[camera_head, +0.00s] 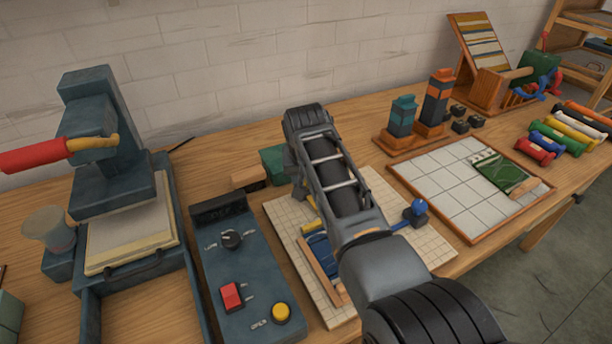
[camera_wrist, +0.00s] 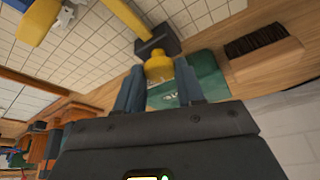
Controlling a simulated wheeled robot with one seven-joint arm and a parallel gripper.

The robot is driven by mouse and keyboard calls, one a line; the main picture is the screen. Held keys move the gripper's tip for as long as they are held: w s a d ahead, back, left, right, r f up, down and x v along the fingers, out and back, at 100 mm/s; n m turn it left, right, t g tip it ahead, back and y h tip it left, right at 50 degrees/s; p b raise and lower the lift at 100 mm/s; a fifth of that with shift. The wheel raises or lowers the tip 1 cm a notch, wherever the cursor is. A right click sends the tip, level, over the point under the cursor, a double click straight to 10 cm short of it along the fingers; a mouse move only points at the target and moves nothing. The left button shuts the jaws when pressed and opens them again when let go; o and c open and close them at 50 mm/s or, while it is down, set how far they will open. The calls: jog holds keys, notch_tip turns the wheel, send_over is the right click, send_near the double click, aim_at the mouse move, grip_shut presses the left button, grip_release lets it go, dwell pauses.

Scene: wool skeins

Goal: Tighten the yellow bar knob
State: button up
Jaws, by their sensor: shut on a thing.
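The yellow bar knob (camera_wrist: 158,66) shows in the wrist view, at a dark block (camera_wrist: 157,46) on the end of a yellow bar (camera_wrist: 128,16). My gripper (camera_wrist: 158,76) has its two blue-grey fingers on either side of the knob and is shut on it. The far side of the knob and the exact finger contact are hard to make out. In the head view my arm hides the knob and the fingers. A small yellow piece (camera_head: 309,228) shows beside my arm on the pale gridded board (camera_head: 290,222).
A blue knob (camera_head: 417,208) stands at the board's right side. A green block (camera_head: 273,163) and a wooden brush (camera_wrist: 263,44) lie close by. A control box (camera_head: 225,262) and a press (camera_head: 100,190) stand left. A white tiled board (camera_head: 450,190) lies right.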

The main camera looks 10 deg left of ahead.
jog(key=m+b, duration=0.1)
jog(key=m+h+b, duration=0.1)
jog(key=m, duration=0.1)
jog(key=m+h+b, duration=0.1)
jog(key=m, duration=0.1)
jog(key=shift+a+f, duration=0.15)
jog(key=shift+a, duration=0.1)
jog(key=shift+m+g+h+b, duration=0.3)
jog(key=shift+m+h+b, duration=0.2)
jog(key=shift+m+b, duration=0.85)
jog(key=shift+r+m, duration=0.2)
jog(key=shift+m, duration=0.15)
jog(key=o, duration=1)
jog(key=shift+v, duration=3.85)
jog(key=shift+w+a, duration=0.1)
jog(key=shift+a, duration=0.05)
